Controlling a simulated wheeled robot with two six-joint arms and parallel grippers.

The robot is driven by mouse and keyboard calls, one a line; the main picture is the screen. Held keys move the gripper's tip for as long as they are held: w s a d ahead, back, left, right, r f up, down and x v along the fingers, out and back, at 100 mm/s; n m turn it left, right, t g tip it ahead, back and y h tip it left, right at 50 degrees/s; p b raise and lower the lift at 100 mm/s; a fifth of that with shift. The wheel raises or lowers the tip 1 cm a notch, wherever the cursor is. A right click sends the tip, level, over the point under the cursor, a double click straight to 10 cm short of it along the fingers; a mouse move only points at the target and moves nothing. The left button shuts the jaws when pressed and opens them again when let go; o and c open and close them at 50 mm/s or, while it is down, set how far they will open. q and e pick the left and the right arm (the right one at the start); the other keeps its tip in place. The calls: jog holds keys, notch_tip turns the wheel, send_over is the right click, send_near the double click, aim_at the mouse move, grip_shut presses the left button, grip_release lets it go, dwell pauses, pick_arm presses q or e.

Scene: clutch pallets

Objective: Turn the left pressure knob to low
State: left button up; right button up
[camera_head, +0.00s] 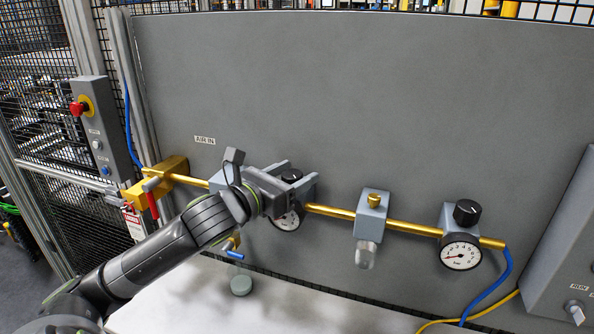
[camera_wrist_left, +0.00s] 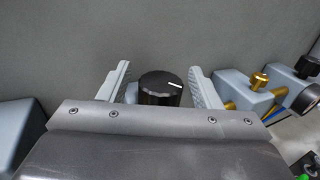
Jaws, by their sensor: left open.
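The left pressure knob (camera_head: 291,175) is a black round knob on top of the left regulator, above a round dial gauge (camera_head: 287,219) that my gripper partly covers in the head view. In the left wrist view the knob (camera_wrist_left: 161,88) shows a white mark on its top, toward the right. My left gripper (camera_head: 298,178) is open, with one finger on each side of the knob; in the wrist view its fingers (camera_wrist_left: 160,82) stand apart with gaps to the knob. My right gripper is in neither view.
A brass pipe (camera_head: 335,212) runs along the grey panel. A filter unit (camera_head: 371,213) and a second regulator with a black knob (camera_head: 467,212) and gauge (camera_head: 460,256) stand to the right. A control box with a red button (camera_head: 77,108) is at left. A white surface (camera_head: 190,300) lies below.

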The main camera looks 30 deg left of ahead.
pick_arm(q)
jog(key=shift+s+r, duration=0.1)
jog(key=shift+s, duration=0.15)
jog(key=shift+c, duration=1.1)
jog(key=shift+w, duration=0.1)
jog(key=c, duration=0.7)
jog(key=shift+c, duration=0.2)
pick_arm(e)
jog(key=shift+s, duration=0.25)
